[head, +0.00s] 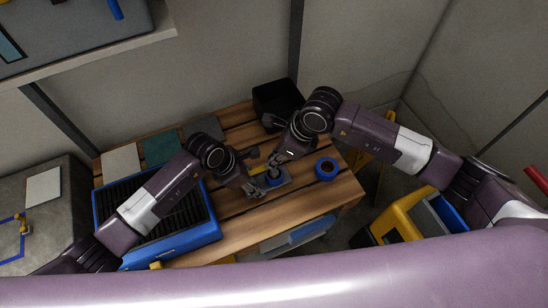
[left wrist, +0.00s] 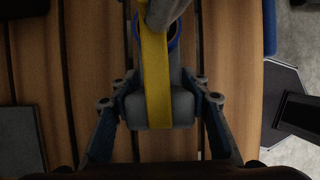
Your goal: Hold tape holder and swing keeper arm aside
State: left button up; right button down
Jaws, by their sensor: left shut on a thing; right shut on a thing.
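The tape holder (head: 284,184) is a grey piece on the wooden table, with a blue part on it. In the left wrist view its grey block (left wrist: 184,112) sits between the fingers of my left gripper (left wrist: 160,104), which is shut on it. A yellow keeper arm (left wrist: 156,70) runs lengthwise over the block; its yellow also shows in the head view (head: 257,169). My left gripper (head: 255,190) is at the holder's left side. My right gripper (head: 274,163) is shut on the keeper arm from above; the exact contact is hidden. A blue ring (left wrist: 174,42) shows partly behind the yellow arm.
A loose blue tape roll (head: 326,169) lies right of the holder. A black bin (head: 277,98) stands at the back. A blue ribbed tray (head: 181,244) fills the table's left. A yellow bin (head: 402,226) stands right of the table. The front right tabletop is clear.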

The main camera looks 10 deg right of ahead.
jog(key=w+a+n+g+h, duration=0.1)
jog(key=w+a+n+g, duration=0.4)
jog(key=a+n, duration=0.5)
jog(key=shift+w+n+g+h, duration=0.2)
jog(key=shift+n+g+h, duration=0.15)
jog(key=shift+n, duration=3.05)
jog(key=shift+s, duration=0.1)
jog(key=c, duration=2.1)
grip_release()
jog(key=shift+o, duration=0.7)
jog(key=shift+d, duration=0.2)
jog(key=shift+w+d, duration=0.1)
jog(key=shift+w, duration=0.1)
jog(key=v, duration=1.2)
